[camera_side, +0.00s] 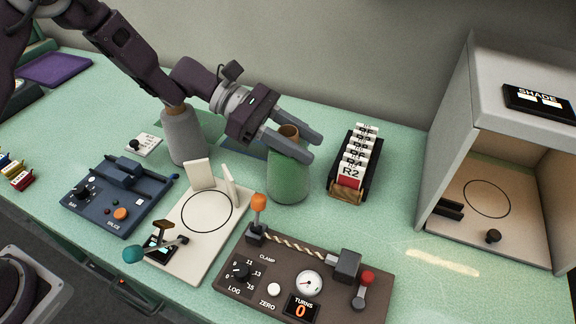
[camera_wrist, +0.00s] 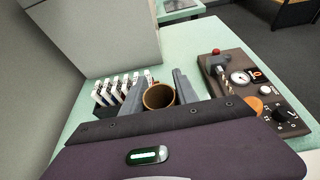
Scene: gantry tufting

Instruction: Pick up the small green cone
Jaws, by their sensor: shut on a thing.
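The small green cone (camera_side: 288,182) stands upright in the middle of the work area, with a brown open top (camera_side: 289,131). My gripper (camera_side: 300,146) reaches in from the upper left and is shut on the cone near its top, one finger on each side. In the wrist view the brown rim of the cone (camera_wrist: 158,97) shows between the fingers of my gripper (camera_wrist: 160,90). The cone's base appears at table level; I cannot tell whether it touches the table.
A grey cone (camera_side: 186,138) stands to the left. A white plate with a circle (camera_side: 206,250) lies at front left, and a brown twist tester (camera_side: 240,295) in front. A rack of labelled cards (camera_side: 350,185) stands close right. A grey shade booth (camera_side: 450,110) is far right.

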